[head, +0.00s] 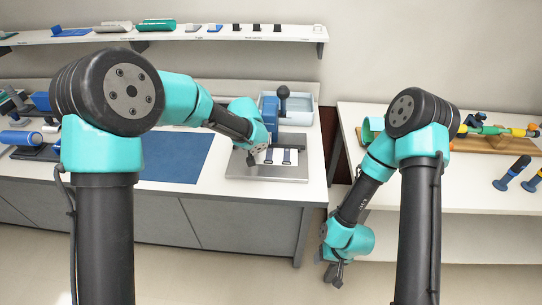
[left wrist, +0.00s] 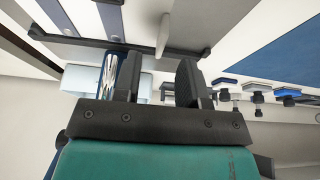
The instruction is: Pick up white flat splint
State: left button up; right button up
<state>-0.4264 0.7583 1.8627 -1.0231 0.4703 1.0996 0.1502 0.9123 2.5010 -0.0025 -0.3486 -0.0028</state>
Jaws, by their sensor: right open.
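A white flat piece with dark straps, which looks like the white flat splint (head: 281,157), lies on the grey metal plate (head: 240,171) on the left bench. My left gripper (head: 262,157) is low over the plate at the left end of the splint, its fingers mostly hidden by its arm. In the left wrist view its two dark fingers (left wrist: 158,78) stand apart with a gap between them. I cannot tell whether they touch the splint. My right gripper (head: 334,281) hangs open and empty over the floor, in front of the right table.
A blue block (head: 269,115), a black-knobbed lever (head: 283,97) and a pale blue tray (head: 299,110) stand behind the plate. A blue mat (head: 175,158) lies left of it. A wall shelf (head: 230,40) runs above. The right table (head: 470,200) carries tools.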

aim_at(270, 156)
pick_arm(q)
jog(key=shift+x, duration=2.35)
jog(key=shift+w, duration=0.1)
jog(key=shift+c, duration=0.3)
grip_shut()
